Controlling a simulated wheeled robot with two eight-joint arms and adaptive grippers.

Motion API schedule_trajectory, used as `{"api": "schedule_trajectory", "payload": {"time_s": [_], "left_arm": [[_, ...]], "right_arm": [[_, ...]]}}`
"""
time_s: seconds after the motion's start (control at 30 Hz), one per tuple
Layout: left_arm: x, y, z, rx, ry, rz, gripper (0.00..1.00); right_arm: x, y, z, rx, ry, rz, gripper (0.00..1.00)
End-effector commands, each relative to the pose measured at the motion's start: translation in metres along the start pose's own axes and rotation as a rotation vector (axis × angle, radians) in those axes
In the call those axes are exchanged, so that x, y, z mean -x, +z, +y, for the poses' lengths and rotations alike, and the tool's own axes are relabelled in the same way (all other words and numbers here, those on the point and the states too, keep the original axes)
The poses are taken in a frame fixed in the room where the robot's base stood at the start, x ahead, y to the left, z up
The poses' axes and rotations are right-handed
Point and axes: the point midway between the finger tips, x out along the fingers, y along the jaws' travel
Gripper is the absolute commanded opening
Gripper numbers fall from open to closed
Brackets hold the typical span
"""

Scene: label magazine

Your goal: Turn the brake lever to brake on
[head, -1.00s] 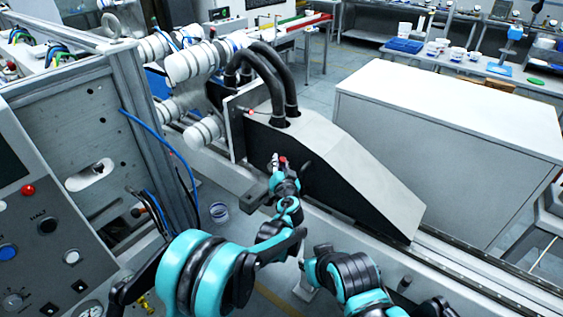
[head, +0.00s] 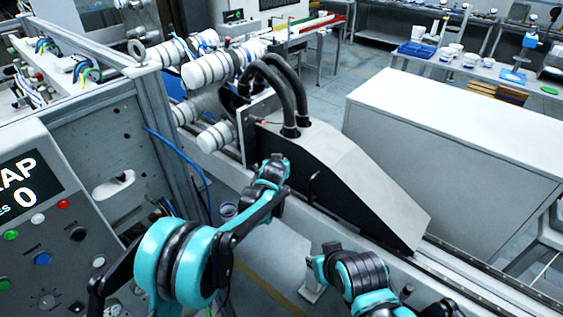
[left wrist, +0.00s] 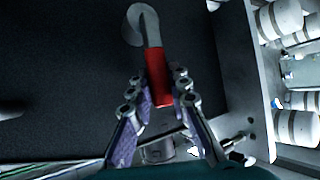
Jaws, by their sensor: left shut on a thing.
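The brake lever shows in the left wrist view as a grey curved hub with a red handle (left wrist: 158,78) on a dark panel. The handle runs down from the hub, tilted slightly right. My left gripper (left wrist: 155,97) has its two fingers on either side of the red handle's end and is shut on it. In the head view my left gripper (head: 278,160) is at the dark side of the sloped machine housing (head: 350,195); there the lever is hidden behind it. My right arm shows at the lower middle, but I cannot make out its gripper.
The control panel (head: 25,265) with buttons stands at the left, beside a metal frame and a blue hose (head: 180,158). White rollers (head: 205,72) and black hoses rise behind the housing. A grey cabinet (head: 460,135) is to the right; a rail runs along the front.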

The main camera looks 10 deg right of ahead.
Motion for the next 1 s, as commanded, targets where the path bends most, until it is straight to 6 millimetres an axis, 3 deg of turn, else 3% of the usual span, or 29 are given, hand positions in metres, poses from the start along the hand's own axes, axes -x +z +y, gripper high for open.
{"api": "schedule_trajectory", "payload": {"time_s": [0.47,0.5,0.57,0.6,1.0], "left_arm": [[-0.0012,0.0003,-0.0018,0.014,0.006,-0.01,0.0],[-0.0012,0.0003,-0.0018,0.014,0.006,-0.01,0.2],[-0.0012,0.0003,-0.0019,0.014,0.006,-0.01,0.36],[-0.0011,0.0003,-0.0018,0.014,0.006,-0.01,0.39],[0.0084,-0.0004,-0.0011,0.012,0.007,-0.01,0.39]], "right_arm": [[0.0007,-0.0005,0.0,0.0,0.0,0.0,0.21],[0.0007,-0.0005,0.0,0.0,0.0,0.0,0.21],[0.0007,-0.0005,0.0,0.0,0.0,0.0,0.21],[0.0007,-0.0005,0.0,0.0,0.0,0.0,0.21],[0.0008,-0.0006,0.0,0.0,0.0,0.0,0.21]]}}
